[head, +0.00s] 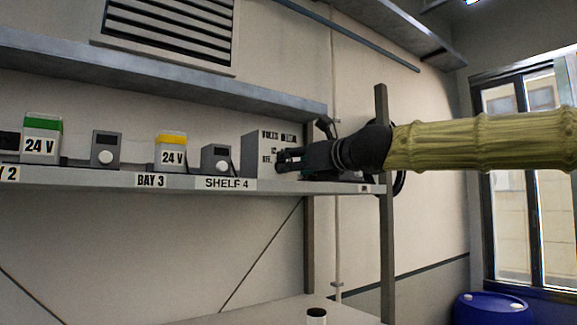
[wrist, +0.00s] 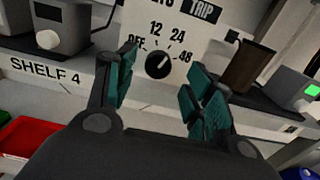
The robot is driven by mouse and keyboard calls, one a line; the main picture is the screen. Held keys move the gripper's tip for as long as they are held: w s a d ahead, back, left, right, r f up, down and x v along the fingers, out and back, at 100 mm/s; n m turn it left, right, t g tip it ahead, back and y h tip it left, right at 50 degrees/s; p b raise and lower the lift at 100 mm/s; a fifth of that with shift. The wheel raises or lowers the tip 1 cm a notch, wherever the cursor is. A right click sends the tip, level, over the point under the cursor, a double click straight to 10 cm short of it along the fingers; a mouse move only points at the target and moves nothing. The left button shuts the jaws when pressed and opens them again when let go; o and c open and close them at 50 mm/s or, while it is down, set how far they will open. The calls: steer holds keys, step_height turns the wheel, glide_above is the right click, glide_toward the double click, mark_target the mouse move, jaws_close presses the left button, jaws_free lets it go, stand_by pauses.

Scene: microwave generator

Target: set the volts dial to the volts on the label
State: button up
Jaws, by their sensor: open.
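The volts dial (wrist: 158,65) is a round black knob on a pale panel (head: 258,155), marked OFF, 12, 24 and 48 in the wrist view. Its white mark points up and right, roughly toward 24. My gripper (wrist: 160,78) is open, with its teal-padded fingers on either side of the dial in that view; I cannot tell whether they touch it. In the head view my gripper (head: 283,160) is in front of the panel and hides the dial. Two labels read 24 V, one on a green-topped box (head: 41,140) and one on a yellow-topped box (head: 171,152).
The shelf edge (head: 225,184) reads BAY 3 and SHELF 4. A grey device (head: 215,159) stands left of the panel. In the wrist view, a brown block (wrist: 247,65) and a device with a green screen (wrist: 298,88) stand to the right. A red bin (wrist: 28,142) is below left.

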steer(key=v, duration=0.8)
